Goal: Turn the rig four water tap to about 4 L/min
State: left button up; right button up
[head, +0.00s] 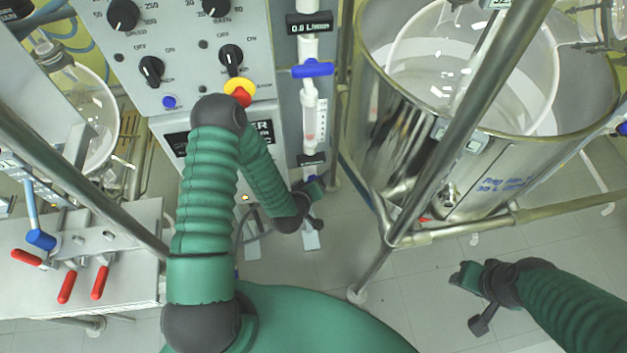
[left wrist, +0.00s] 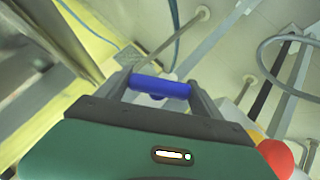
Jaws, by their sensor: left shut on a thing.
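A blue tap handle (left wrist: 160,88) sits between the two fingers of my left gripper (left wrist: 158,92) in the left wrist view, and the gripper is shut on it. In the head view my left gripper (head: 317,186) is at the lower end of the flow-meter panel (head: 290,110), under a small dark display (head: 312,160); the arm and gripper hide most of the held tap. A second blue tap (head: 312,69) sits higher on the same panel, below a display (head: 309,25) reading 0.0 L/min. My right gripper (head: 470,277) hangs empty over the floor; its fingers are unclear.
A large steel vessel (head: 400,160) with a glass reactor inside stands at the right behind metal frame poles (head: 470,120). A control box (head: 190,60) with black knobs and a red-yellow button (head: 240,93) is left of the panel.

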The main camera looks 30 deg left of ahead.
pick_arm(q)
jog(key=o, duration=1.4)
jog(key=shift+a, duration=0.1)
jog(key=shift+c, duration=0.2)
